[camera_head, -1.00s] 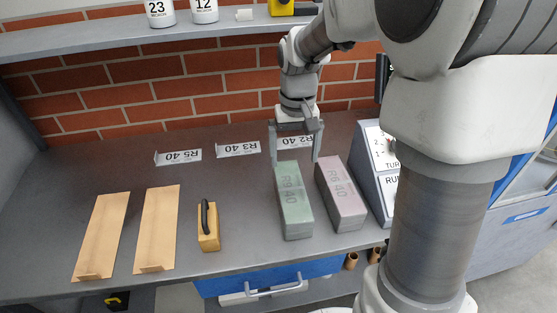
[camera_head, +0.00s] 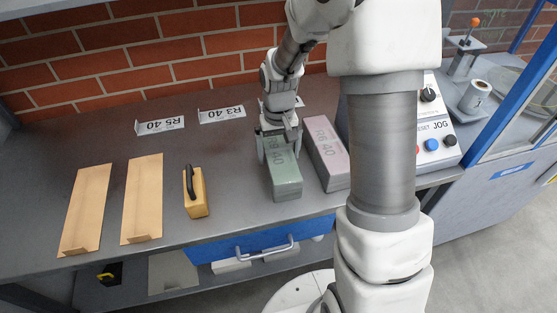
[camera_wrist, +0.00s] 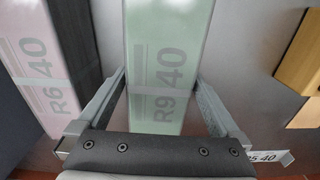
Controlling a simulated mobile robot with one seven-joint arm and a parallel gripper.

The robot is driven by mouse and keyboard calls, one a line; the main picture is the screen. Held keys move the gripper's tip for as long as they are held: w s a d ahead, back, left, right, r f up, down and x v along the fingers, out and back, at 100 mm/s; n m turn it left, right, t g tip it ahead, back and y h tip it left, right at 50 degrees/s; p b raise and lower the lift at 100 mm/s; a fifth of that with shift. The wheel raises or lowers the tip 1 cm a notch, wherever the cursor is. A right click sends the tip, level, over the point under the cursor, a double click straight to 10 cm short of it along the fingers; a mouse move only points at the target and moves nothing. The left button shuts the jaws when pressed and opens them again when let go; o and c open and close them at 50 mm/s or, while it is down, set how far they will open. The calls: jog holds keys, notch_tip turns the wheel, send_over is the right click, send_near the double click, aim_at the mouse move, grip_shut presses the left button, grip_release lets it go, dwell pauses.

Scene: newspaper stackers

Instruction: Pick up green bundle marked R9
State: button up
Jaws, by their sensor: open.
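The green bundle marked R9 40 (camera_head: 285,182) lies on the grey bench in the head view, its long side running from the wall toward the front edge. In the wrist view the green bundle (camera_wrist: 165,50) fills the middle, with its R9 40 print and a pale band across it. My gripper (camera_head: 279,160) is over the bundle's far end, pointing down. Its fingers (camera_wrist: 163,88) are open, one on each side of the bundle. I cannot tell whether they touch it.
A pink bundle marked R6 40 (camera_head: 327,155) lies close on the right; a narrow gap separates it from the green one. A yellow block with a black handle (camera_head: 196,198) and two tan sheets (camera_head: 143,200) lie left. A control box (camera_head: 434,135) stands right.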

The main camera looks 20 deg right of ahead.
jog(key=shift+w+f, duration=0.15)
jog(key=shift+f, duration=1.25)
jog(key=shift+r, duration=0.15)
grip_shut()
